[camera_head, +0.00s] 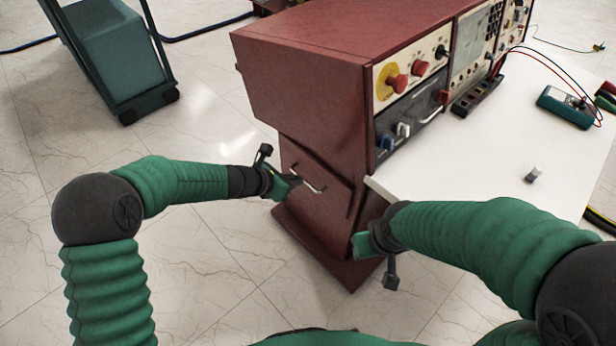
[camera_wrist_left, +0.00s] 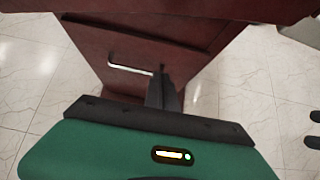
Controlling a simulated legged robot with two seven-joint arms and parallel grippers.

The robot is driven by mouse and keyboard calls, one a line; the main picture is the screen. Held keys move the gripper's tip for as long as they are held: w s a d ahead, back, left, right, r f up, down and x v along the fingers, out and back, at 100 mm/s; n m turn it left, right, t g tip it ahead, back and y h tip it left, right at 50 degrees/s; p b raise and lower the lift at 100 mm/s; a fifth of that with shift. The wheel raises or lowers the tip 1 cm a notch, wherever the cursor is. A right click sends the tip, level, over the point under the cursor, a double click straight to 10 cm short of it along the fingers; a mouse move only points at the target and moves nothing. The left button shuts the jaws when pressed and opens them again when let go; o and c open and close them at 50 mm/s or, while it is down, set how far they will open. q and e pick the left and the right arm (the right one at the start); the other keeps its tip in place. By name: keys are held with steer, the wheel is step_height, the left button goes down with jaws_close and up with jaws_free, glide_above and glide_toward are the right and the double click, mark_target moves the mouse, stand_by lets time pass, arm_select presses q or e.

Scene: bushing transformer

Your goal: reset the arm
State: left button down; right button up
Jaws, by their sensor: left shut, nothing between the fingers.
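My left gripper (camera_head: 294,181) is shut with nothing between its fingers. It is beside the metal handle (camera_head: 308,181) on the lower side panel of the dark red cabinet (camera_head: 320,235). In the left wrist view the shut fingers (camera_wrist_left: 162,88) are in front of the red panel, just right of the pale handle (camera_wrist_left: 130,68). I cannot tell whether they touch the panel. My right arm comes in from the right, with its gripper (camera_head: 362,245) low in front of the cabinet, below the white tabletop (camera_head: 480,150). Its fingers are mostly hidden.
The cabinet's control face has a red button (camera_head: 396,82), knobs and a screen. A teal meter (camera_head: 566,106) with leads and a small cylinder (camera_head: 533,174) are on the tabletop. A teal wheeled unit (camera_head: 115,55) stands back left. The tiled floor at left is clear.

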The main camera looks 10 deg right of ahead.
arm_select(q)
steer(key=s+a+r+m+g+y, duration=0.3)
steer(key=s+a+m+y, duration=0.5)
steer(key=s+a+m, duration=1.55)
step_height(320, 180, up, 25)
steer(key=s+a+m+p, duration=0.1)
steer(key=p, duration=2.4)
steer(key=shift+a+r, duration=0.2)
steer(key=shift+a, duration=0.05)
arm_select(e)
steer(key=w+v, duration=0.2)
steer(key=v, duration=1)
steer(key=w+r+v, duration=0.1)
steer(key=w+v, duration=0.2)
steer(key=v, duration=1)
steer(key=shift+w+d+r, duration=0.2)
steer(key=shift+d, duration=0.1)
arm_select(q)
steer(key=shift+s, duration=0.1)
